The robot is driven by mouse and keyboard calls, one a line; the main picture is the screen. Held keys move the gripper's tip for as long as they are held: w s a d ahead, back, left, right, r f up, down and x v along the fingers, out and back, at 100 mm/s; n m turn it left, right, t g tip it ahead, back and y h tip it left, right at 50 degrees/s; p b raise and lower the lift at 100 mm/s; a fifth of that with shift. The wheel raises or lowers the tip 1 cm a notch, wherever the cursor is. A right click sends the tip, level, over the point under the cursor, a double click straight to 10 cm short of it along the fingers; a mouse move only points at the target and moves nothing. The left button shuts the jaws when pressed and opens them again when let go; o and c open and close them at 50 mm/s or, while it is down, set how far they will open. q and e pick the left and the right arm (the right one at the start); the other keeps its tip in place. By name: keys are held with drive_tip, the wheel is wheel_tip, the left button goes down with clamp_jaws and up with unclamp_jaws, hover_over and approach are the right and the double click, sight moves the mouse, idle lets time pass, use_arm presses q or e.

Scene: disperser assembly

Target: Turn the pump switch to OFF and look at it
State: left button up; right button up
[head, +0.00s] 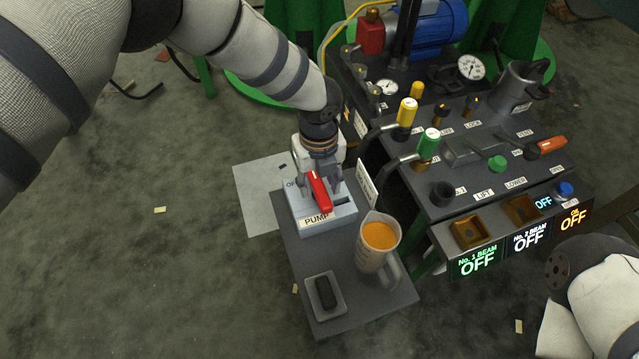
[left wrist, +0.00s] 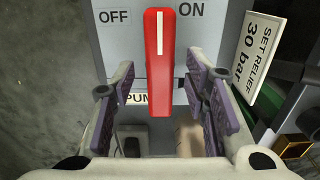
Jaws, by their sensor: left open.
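The pump switch is a pale blue-grey box (head: 345,207) with a red lever (head: 320,192) and a PUMP label, on a dark stand. In the left wrist view, the red lever (left wrist: 159,62) with its white line points up the picture, between the OFF label (left wrist: 115,17) and the ON label (left wrist: 190,10). My left gripper (head: 322,184) is over the box. In the left wrist view, its open fingers (left wrist: 160,106) stand on either side of the lever, with gaps visible. The PUMP label is partly hidden there. My right gripper is out of view.
A measuring jug (head: 367,256) of orange liquid and a small tray (head: 338,305) with a black object stand on the same dark stand. A control bench (head: 455,205) with coloured levers, gauges and lit OFF displays is to the right. A "SET RELIEF 30 bar" sign (left wrist: 257,55) stands close beside the switch.

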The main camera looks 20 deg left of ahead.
use_arm(q)
drive_tip(key=shift+f, duration=0.3)
clamp_jaws()
drive_tip(key=shift+r+n, duration=0.1)
drive_tip(key=shift+n, duration=0.2)
drive_tip(key=n, duration=0.4)
drive_tip(key=shift+p, duration=0.4)
drive_tip(key=n, duration=0.4)
drive_tip(key=shift+n+p, duration=0.3)
drive_tip(key=n, duration=0.4)
drive_tip(key=n+p, duration=0.1)
drive_tip(key=n, duration=0.3)
drive_tip(key=shift+n, duration=0.5)
